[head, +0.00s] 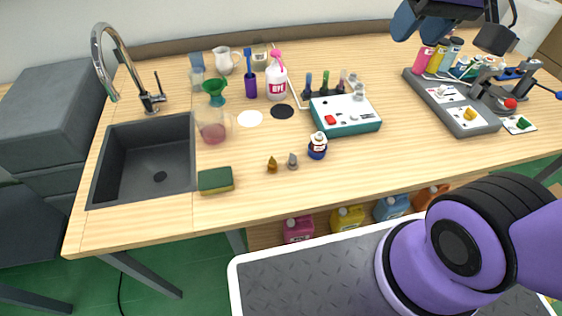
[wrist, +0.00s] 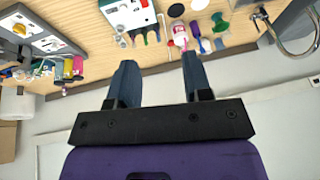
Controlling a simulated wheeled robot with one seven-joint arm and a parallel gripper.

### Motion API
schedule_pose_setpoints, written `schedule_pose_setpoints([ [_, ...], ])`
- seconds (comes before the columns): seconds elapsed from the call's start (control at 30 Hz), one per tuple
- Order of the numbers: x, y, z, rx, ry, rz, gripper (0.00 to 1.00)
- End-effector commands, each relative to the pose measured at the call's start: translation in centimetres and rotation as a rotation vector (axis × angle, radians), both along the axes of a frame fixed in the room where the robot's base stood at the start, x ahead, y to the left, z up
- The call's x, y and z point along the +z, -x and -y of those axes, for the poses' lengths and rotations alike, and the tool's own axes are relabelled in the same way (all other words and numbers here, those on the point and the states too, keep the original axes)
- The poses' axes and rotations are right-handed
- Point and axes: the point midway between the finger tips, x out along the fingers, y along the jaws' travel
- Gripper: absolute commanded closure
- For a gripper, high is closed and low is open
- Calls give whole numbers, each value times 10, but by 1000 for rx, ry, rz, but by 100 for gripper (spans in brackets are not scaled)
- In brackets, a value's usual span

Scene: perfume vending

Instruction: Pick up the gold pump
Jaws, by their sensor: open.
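The gold pump (head: 272,164) is a small brownish-gold piece standing on the wooden table, in front of the black disc in the head view. A similar grey pump (head: 292,160) stands just to its right, a little apart. My gripper (wrist: 159,75) is open and empty, its two blue-grey fingers wide apart in the wrist view. In the head view my gripper (head: 419,25) shows at the top right, raised and far from the gold pump. I cannot make out the gold pump in the wrist view.
A blue-and-white jar (head: 317,147) stands right of the pumps, and a green-yellow sponge (head: 216,181) lies left, beside the sink (head: 150,165). Behind are a teal-and-white device (head: 345,114) and a pink-topped bottle (head: 276,81). Bare table (head: 262,200) lies in front of the pumps.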

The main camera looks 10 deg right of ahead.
Motion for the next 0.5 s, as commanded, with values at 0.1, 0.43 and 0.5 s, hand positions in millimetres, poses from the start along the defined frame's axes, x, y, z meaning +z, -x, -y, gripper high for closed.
schedule_pose_setpoints([
  [0.1,-17,-26,-18,4,-55,-62,55],
  [0.43,-77,-83,-70,-40,-147,-215,55],
  [0.5,-93,-93,-82,-57,-154,-246,55],
])
